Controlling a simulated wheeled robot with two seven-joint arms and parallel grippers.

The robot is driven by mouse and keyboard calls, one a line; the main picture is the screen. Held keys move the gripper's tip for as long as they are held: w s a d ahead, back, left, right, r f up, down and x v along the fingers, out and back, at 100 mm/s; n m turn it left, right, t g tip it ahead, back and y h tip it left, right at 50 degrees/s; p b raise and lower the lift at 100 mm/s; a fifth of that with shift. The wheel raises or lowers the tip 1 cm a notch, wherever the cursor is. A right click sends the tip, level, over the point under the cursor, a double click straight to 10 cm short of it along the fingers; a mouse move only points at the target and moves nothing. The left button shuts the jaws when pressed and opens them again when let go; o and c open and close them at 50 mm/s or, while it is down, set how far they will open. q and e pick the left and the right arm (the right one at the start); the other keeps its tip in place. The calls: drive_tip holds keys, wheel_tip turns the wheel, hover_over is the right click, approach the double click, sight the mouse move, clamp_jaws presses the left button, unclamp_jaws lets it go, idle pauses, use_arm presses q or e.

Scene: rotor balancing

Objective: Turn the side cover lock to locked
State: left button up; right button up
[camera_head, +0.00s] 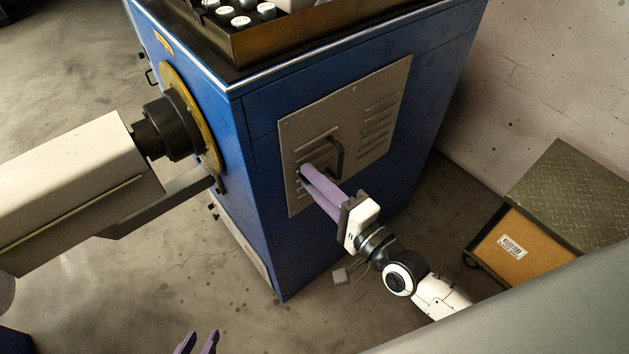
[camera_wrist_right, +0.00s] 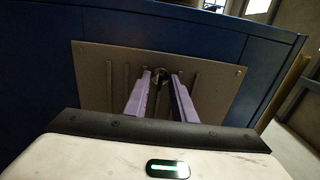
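The side cover (camera_head: 365,100) is a grey louvred plate with a black handle (camera_head: 336,155), on the blue cabinet's side. It also shows in the right wrist view (camera_wrist_right: 215,85). The side cover lock (camera_wrist_right: 160,77) is a small round dark part between my right fingertips. Its turned position is not readable. My right gripper (camera_head: 304,173) has its purple fingertips at the plate, left of the handle. The fingers stand either side of the lock; whether they press on it is unclear. My left gripper (camera_head: 197,342) is low at the bottom edge, fingers apart and empty, away from the cabinet.
The blue cabinet (camera_head: 260,190) carries a tray (camera_head: 270,38) with several white-topped pieces. A grey machine arm with a black hub (camera_head: 170,128) projects at the left. A cart with an orange box (camera_head: 510,245) stands at the right. The floor between is mostly clear.

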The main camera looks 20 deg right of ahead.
clamp_jaws()
use_arm(q)
drive_tip(key=shift+r, duration=0.1)
drive_tip(key=r+p, duration=0.2)
drive_tip(key=p, duration=0.1)
drive_tip(key=r+p, duration=0.1)
drive_tip(key=p, duration=0.1)
drive_tip(key=a+r+p, duration=0.1)
drive_tip(key=r+p, duration=0.1)
drive_tip(key=p, duration=0.1)
drive_tip(key=shift+s+r+p, duration=0.3)
drive_tip(key=shift+p, duration=0.05)
use_arm(e)
drive_tip(key=n, duration=1.7)
drive_tip(key=shift+n, duration=0.4)
